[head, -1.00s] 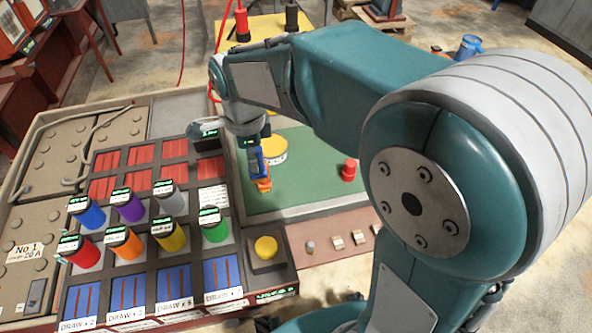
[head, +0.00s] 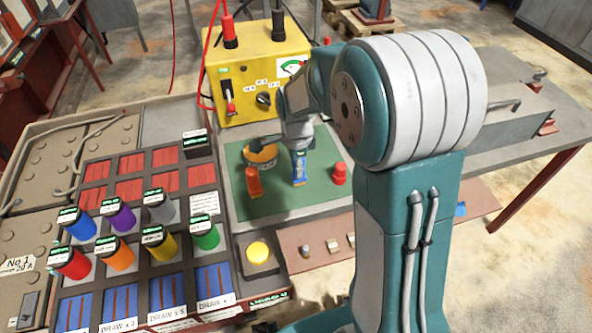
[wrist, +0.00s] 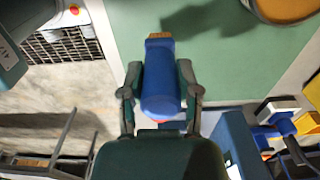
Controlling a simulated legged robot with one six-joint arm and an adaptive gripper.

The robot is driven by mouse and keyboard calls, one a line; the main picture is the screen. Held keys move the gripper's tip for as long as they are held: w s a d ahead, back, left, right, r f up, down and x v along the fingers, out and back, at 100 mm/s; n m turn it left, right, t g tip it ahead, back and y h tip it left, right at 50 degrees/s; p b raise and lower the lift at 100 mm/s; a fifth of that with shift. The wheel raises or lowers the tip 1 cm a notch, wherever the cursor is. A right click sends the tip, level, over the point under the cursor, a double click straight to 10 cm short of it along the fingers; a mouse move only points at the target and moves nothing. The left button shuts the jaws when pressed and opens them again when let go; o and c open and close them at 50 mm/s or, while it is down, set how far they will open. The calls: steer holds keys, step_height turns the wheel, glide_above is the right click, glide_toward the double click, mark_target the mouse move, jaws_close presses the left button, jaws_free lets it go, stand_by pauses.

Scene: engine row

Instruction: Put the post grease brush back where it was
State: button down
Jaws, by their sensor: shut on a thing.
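The grease brush (head: 299,170) has a blue handle and hangs below my gripper (head: 299,152) over the green mat. In the wrist view the blue brush (wrist: 160,85) sits between the two fingers of my gripper (wrist: 158,98), with its short tan bristle end pointing away from the palm. My gripper is shut on the handle. I cannot tell whether the brush touches the mat. A round yellow and orange tin (head: 261,156) is on the mat to the left of the brush. An orange piece (head: 254,183) is in front of the tin.
The green mat (head: 285,203) has bare room in front of the brush. A red cap (head: 339,174) is close on the right. A yellow charger box (head: 256,75) with cables stands behind. A rack of coloured cylinders (head: 122,215) and a yellow button (head: 258,252) are at left.

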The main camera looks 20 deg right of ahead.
step_height(320, 180, down, 2)
steer(key=shift+a+f, duration=0.1)
steer(key=shift+a, duration=0.1)
steer(key=shift+c, duration=1.6)
jaws_free()
